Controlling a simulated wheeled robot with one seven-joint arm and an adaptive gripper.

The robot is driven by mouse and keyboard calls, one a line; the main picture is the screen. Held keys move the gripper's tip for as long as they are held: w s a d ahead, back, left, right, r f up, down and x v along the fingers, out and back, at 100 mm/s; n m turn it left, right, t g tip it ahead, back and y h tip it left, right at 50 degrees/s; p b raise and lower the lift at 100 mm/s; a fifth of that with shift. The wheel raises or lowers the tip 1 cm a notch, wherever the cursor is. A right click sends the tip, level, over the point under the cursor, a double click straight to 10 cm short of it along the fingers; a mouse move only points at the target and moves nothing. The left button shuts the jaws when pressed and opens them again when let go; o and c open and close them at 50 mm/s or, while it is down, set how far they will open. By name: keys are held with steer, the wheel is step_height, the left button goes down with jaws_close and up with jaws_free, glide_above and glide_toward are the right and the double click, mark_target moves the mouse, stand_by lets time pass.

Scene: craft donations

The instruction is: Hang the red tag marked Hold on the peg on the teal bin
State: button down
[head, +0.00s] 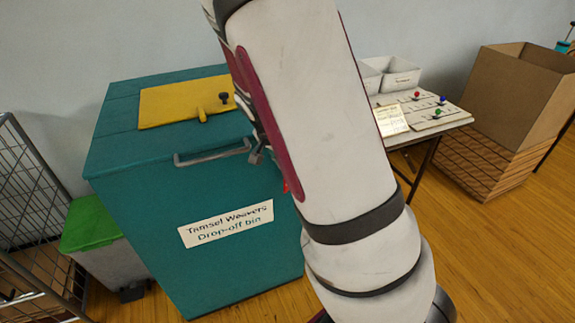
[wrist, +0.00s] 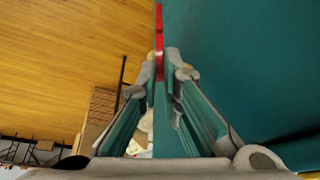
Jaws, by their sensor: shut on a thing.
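The teal bin (head: 150,190) stands left of centre in the head view, with a "Tamsel Weavers Drop-off bin" label (head: 226,223) on its front. In the wrist view, my gripper (wrist: 167,68) is shut on the red tag (wrist: 159,42), which shows edge-on and sticks out past the fingertips. The bin's teal wall (wrist: 255,70) fills the right side there, close beside the tag; I cannot tell whether they touch. The tag's marking cannot be read. In the head view my arm hides most of the gripper, and only a red sliver shows beside it. I cannot make out the peg on the front.
The bin's top has a yellow panel (head: 180,103) with a dark knob (head: 224,98), and a grey handle (head: 205,155) runs along its upper front edge. A green-lidded box (head: 90,224) and wire cage stand left. A table (head: 430,122) and cardboard box (head: 510,95) stand right.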

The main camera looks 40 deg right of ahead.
steer(key=shift+w+d+f+b, duration=0.15)
steer(key=shift+w+f+b, duration=0.1)
steer(key=shift+w, duration=0.25)
steer(key=shift+w+d+f+b, duration=0.1)
steer(key=shift+w+f+b, duration=0.1)
steer(key=shift+w, duration=0.25)
steer(key=c, duration=1.7)
jaws_free()
